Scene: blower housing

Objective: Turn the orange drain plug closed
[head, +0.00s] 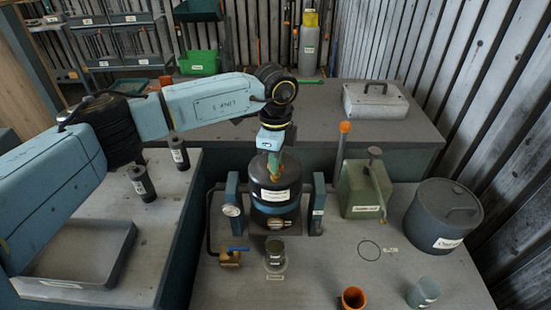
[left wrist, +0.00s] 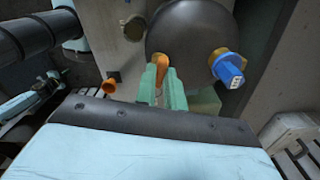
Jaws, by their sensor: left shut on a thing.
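The orange drain plug (left wrist: 160,60) shows in the left wrist view against the rounded dark surface of the housing. My left gripper's green fingers (left wrist: 161,82) are shut on it. In the head view my left gripper (head: 274,164) points down at the top of the dark cylindrical housing (head: 275,190), which stands between two blue posts. I cannot make out the plug in that view. How far the plug is turned cannot be told. My right gripper is not in view.
An orange cup (head: 352,298), a green can (head: 362,188) and a grey drum (head: 443,215) are to the right. A grey tray (head: 80,252) lies at left.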

